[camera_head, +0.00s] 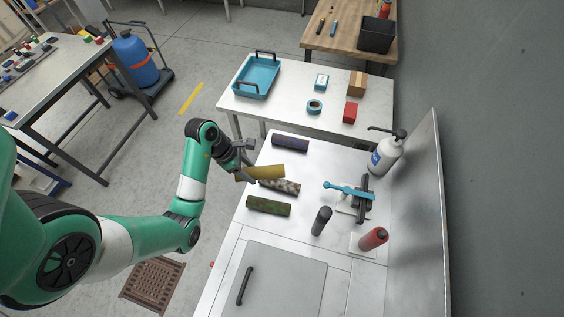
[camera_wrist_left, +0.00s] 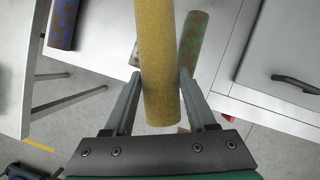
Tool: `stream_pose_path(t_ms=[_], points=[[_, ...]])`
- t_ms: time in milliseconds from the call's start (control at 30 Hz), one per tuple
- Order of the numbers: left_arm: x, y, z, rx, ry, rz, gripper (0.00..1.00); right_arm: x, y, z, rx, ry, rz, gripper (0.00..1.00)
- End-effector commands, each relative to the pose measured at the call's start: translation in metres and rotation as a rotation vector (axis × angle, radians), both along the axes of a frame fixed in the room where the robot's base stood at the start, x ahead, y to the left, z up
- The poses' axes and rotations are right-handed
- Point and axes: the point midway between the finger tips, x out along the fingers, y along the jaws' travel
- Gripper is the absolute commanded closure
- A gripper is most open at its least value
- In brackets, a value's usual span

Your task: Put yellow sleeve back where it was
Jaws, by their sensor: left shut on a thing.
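The yellow sleeve (camera_head: 262,172) is a mustard-coloured cylinder. My left gripper (camera_head: 246,171) is shut on it and holds it above the worktop. In the left wrist view the yellow sleeve (camera_wrist_left: 158,60) lies between the two fingers (camera_wrist_left: 158,85). Below it a speckled sleeve (camera_head: 287,187) lies on the worktop, partly hidden. A dark blue sleeve (camera_head: 290,142) lies farther back, and a green-brown sleeve (camera_head: 268,206) lies nearer. My right gripper is not in view.
The white worktop (camera_head: 315,160) also bears a blue-handled device (camera_head: 350,189), a dark cylinder (camera_head: 321,220), a red bottle (camera_head: 374,238) and a white pump bottle (camera_head: 385,155). A grey lid with a black handle (camera_head: 245,286) is at the front. A wall panel (camera_head: 425,200) bounds the right.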

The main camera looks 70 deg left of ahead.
Motion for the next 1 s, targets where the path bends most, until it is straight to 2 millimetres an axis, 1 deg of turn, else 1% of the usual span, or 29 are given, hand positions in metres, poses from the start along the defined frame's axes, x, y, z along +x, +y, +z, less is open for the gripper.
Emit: stream_pose_path(t_ms=[67, 167, 433, 500, 600, 700, 900, 967, 1000], points=[[0.004, 0.002, -0.002, 0.000, -0.001, -0.002, 1.00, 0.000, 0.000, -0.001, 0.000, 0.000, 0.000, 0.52], [0.018, 0.011, -0.011, 0.001, -0.001, -0.003, 1.00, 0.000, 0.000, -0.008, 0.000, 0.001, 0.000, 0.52], [0.082, 0.050, -0.046, 0.001, -0.001, -0.004, 1.00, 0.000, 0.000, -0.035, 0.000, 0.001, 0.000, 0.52], [0.092, 0.057, -0.067, -0.001, 0.000, -0.003, 1.00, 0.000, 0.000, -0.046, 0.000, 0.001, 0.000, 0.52], [0.106, 0.065, -0.085, 0.001, -0.001, -0.003, 1.00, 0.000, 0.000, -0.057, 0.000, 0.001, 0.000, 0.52], [0.113, 0.070, -0.094, 0.001, -0.001, -0.003, 1.00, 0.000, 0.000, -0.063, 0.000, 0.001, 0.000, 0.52], [0.117, 0.073, -0.097, 0.002, -0.002, -0.003, 1.00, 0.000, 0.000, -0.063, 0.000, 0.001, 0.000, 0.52], [0.120, 0.075, -0.104, 0.001, 0.000, -0.003, 1.00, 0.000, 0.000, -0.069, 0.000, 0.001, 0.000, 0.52], [0.119, 0.074, -0.112, 0.000, 0.000, -0.002, 1.00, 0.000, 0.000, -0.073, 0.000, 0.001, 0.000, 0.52]])
